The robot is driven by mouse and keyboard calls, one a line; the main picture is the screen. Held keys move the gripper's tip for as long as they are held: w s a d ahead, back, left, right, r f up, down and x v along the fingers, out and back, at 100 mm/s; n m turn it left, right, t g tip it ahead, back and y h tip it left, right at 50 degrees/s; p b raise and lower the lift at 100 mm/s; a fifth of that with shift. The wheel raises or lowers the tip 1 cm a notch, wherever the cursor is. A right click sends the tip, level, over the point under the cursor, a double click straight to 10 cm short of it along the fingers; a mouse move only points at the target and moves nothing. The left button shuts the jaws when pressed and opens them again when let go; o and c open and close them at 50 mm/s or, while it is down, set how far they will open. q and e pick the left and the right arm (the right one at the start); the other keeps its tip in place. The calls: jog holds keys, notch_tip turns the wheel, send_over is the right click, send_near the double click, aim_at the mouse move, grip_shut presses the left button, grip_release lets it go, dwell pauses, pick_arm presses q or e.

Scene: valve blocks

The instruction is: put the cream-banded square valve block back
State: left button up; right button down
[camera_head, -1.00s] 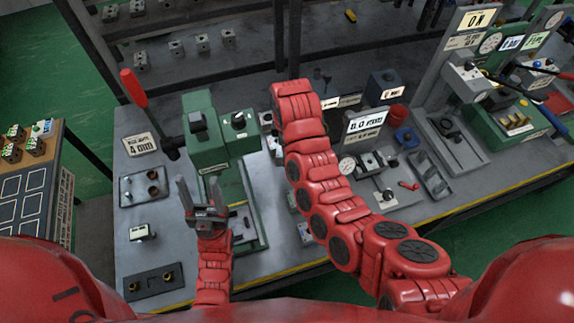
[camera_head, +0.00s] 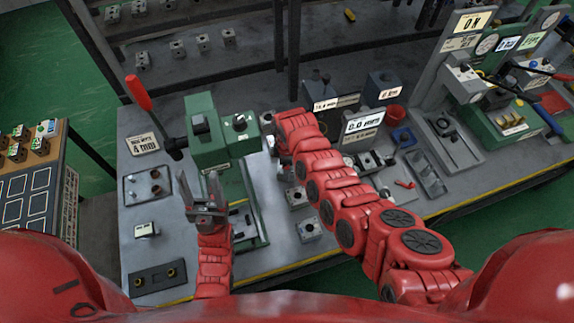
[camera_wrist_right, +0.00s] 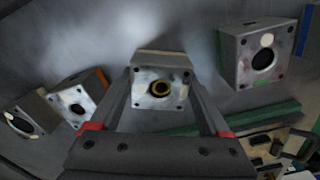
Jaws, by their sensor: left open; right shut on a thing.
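In the right wrist view, my right gripper (camera_wrist_right: 159,92) is shut on a square grey valve block (camera_wrist_right: 148,100). The block's face has a dark bore with a gold ring and small corner holes; its upper side looks tan, and I cannot make out a cream band for certain. In the head view, my right arm hides the right gripper and the held block. My left gripper (camera_head: 200,192) is open and empty, pointing up in front of the green press (camera_head: 207,140).
Other blocks show in the right wrist view: one with a green edge (camera_wrist_right: 262,55), one with an orange edge (camera_wrist_right: 78,98) and one at far left (camera_wrist_right: 32,115). In the head view, blocks (camera_head: 296,197) (camera_head: 309,230) stand on the grey bench (camera_head: 275,245). A red lever (camera_head: 138,92) rises at left.

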jog(key=shift+f, duration=0.1)
grip_release()
jog(key=shift+r, duration=0.2)
jog(key=shift+a+r, duration=0.1)
jog(key=shift+r, duration=0.3)
notch_tip(320, 180, up, 8)
jog(key=b, duration=0.2)
jog(key=shift+f+b, duration=0.2)
jog(key=shift+b, duration=0.2)
notch_tip(320, 180, up, 4)
jog(key=shift+f+p, duration=0.2)
jog(key=shift+p, duration=0.5)
